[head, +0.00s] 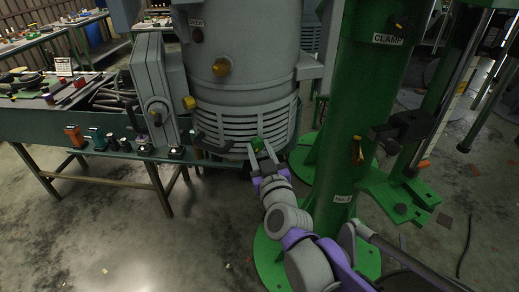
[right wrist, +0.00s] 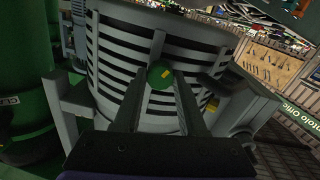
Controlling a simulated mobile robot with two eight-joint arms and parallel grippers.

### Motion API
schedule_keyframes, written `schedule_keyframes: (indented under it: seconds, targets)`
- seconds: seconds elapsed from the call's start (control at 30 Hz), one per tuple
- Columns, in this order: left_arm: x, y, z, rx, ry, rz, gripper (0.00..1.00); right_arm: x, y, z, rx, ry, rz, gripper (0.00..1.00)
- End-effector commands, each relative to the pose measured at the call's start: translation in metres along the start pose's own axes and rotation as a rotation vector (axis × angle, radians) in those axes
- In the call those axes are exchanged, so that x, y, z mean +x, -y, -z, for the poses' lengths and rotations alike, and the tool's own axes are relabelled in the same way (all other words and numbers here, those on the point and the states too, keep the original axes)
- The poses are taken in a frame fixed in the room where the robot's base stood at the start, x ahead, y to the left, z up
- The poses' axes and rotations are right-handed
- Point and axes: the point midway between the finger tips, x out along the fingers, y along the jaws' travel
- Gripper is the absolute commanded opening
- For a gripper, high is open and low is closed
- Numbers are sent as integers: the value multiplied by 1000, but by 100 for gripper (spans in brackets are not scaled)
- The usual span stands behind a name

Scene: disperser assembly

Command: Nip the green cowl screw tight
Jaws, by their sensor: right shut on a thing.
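The green cowl screw (head: 258,144) sits low on the front of the slatted grey cowl (head: 228,122). My right gripper (head: 262,151) reaches up to it from below, with its two fingers on either side of the screw. In the right wrist view the green screw head (right wrist: 160,75), with a small yellow mark, lies between the tips of my right gripper (right wrist: 161,88), which is shut on it. The slatted cowl (right wrist: 125,62) fills the space behind. The screw's shank is hidden. My left gripper is not in view.
A thick green column (head: 352,120) stands just right of the cowl, its round base on the floor. A workbench (head: 60,128) with several tools is at the left. A grey box with a knob (head: 155,90) stands beside the cowl. Floor at the lower left is mostly clear.

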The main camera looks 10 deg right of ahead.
Motion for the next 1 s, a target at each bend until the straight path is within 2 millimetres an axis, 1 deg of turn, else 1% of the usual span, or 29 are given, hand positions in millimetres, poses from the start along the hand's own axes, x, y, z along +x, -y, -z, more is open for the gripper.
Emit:
schedule_keyframes:
  seconds: [0.53, 1.0]
  targets:
    - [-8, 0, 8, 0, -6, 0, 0, 1, -1, 2, 484, -4, -2, 0]
    - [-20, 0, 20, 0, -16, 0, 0, 1, -2, 3, 930, -5, -1, 0]
